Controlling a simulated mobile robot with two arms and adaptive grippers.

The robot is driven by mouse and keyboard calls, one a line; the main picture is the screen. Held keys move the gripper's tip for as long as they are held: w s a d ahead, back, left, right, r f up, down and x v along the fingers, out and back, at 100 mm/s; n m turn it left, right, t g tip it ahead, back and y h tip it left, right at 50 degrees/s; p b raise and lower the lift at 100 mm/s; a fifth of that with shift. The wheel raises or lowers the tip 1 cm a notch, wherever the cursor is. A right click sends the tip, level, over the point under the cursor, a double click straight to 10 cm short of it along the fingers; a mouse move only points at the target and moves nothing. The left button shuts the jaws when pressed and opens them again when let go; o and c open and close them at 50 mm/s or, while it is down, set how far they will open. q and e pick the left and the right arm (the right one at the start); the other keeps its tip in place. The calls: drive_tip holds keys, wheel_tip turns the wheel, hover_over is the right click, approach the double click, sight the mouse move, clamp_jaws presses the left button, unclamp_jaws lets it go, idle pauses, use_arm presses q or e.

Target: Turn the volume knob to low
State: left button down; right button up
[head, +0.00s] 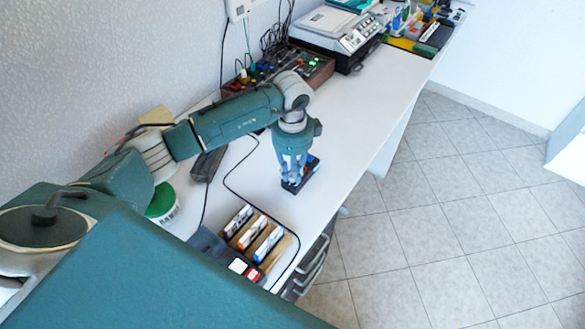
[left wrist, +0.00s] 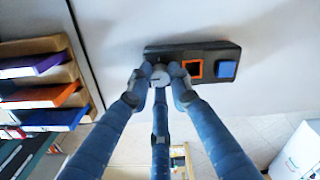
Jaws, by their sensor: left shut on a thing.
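A black control box (left wrist: 215,52) lies on the white desk; in the head view the box (head: 312,172) shows partly behind my left gripper (head: 292,178). The box has a grey round knob (left wrist: 160,76) at its left end in the left wrist view, an orange square frame (left wrist: 192,68) in the middle and a blue square button (left wrist: 227,69) at the right. My left gripper (left wrist: 159,78) points down with its fingers closed around the knob. The knob's markings and setting are not readable. My right gripper is not in view.
Upright disc cases in a wooden rack (head: 268,259) stand near the desk's front. A dark electronics board (head: 300,68) and a grey machine (head: 335,33) are farther back. A black cable (head: 227,183) runs across the desk. The desk right of the box is clear to its edge.

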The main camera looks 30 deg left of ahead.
sight(292, 175)
use_arm(q)
drive_tip(key=shift+n+p, duration=0.3)
drive_tip(key=shift+n, duration=0.5)
drive_tip(key=c, duration=1.6)
unclamp_jaws()
drive_tip(key=shift+o, duration=0.2)
wheel_tip(292, 175, up, 12)
